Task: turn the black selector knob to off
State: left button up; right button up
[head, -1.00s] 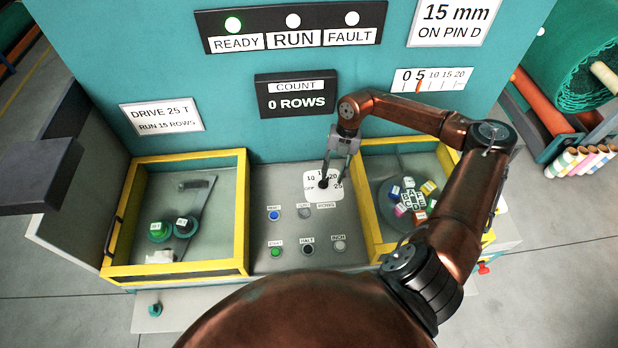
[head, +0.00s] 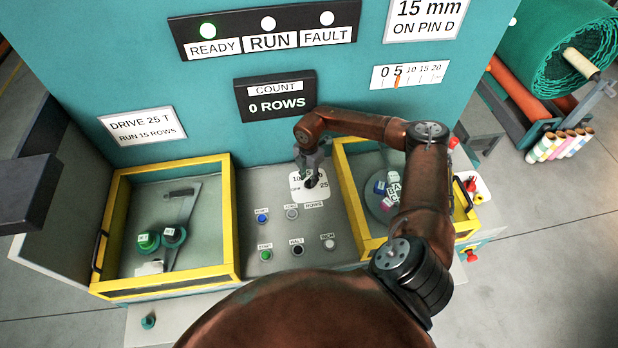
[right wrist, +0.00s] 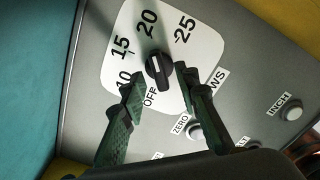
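The black selector knob (right wrist: 158,71) sits on a white dial plate (right wrist: 190,45) marked OFF, 10, 15, 20 and 25. A light mark on the knob's upper end appears to face 20; OFF is printed below it. In the right wrist view my right gripper (right wrist: 160,84) is open, with its green-grey fingers apart on either side of the knob's lower end. Whether they touch it is unclear. In the head view the right gripper (head: 311,168) is over the dial plate and partly hides it; the knob (head: 310,182) shows small and dark. My left gripper is not in view.
Below the dial are a blue button (head: 262,218), a green button (head: 265,255), a black HALT button (head: 297,250) and grey buttons. Yellow-framed bays flank the panel: the left (head: 232,225) holds green gears, the right (head: 345,200) a turntable of blocks.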

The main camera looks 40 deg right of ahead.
jog(key=shift+f, duration=0.5)
grip_shut()
